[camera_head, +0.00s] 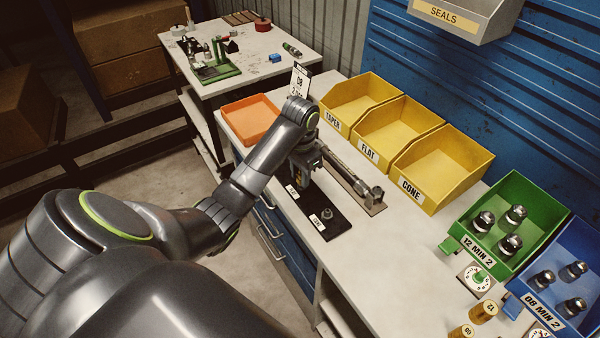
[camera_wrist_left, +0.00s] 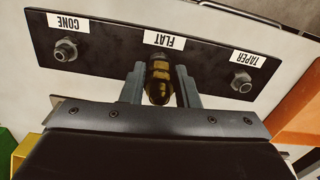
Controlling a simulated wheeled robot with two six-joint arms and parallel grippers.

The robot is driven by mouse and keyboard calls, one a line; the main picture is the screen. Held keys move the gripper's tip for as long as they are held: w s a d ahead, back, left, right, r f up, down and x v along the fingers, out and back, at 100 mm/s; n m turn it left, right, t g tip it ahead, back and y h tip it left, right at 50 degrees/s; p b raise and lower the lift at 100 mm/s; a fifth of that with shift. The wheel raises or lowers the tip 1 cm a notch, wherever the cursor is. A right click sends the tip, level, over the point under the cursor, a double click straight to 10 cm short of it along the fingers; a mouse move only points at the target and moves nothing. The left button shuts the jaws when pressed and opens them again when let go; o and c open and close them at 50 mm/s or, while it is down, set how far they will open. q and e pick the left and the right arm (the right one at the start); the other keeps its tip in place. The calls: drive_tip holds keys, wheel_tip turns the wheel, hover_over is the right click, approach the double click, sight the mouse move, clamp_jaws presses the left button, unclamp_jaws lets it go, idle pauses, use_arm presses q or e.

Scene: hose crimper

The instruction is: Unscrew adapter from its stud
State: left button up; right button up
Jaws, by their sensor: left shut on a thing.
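A black board (camera_wrist_left: 100,50) carries studs in a row with labels CONE, FLAT and TAPER. It also shows in the head view (camera_head: 337,226), partly behind my left arm. My left gripper (camera_wrist_left: 161,78) is at the middle stud place, by the FLAT label (camera_wrist_left: 164,40). It is shut on a dark adapter with yellowish bands (camera_wrist_left: 159,84), one finger on each side. The adapter hides the middle stud, so I cannot tell how far it is threaded. The CONE stud (camera_wrist_left: 66,50) and the TAPER stud (camera_wrist_left: 241,82) stand bare. My right gripper is not in view.
Yellow bins TAPER (camera_head: 345,118), FLAT (camera_head: 375,142) and CONE (camera_head: 425,178) stand behind the board. A metal fixture (camera_head: 352,178) lies between them. An orange tray (camera_head: 250,121) is at the far left of the bench. Green (camera_head: 480,245) and blue (camera_head: 530,300) bins hold fittings at right.

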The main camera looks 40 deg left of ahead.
use_arm(q)
drive_tip(key=shift+d+n, duration=0.1)
drive_tip(key=shift+n, duration=1.1)
clamp_jaws()
drive_tip(key=shift+r+p, duration=1.6)
drive_tip(key=shift+p, duration=0.95)
wheel_tip(320, 180, up, 5)
drive_tip(key=p, duration=0.6)
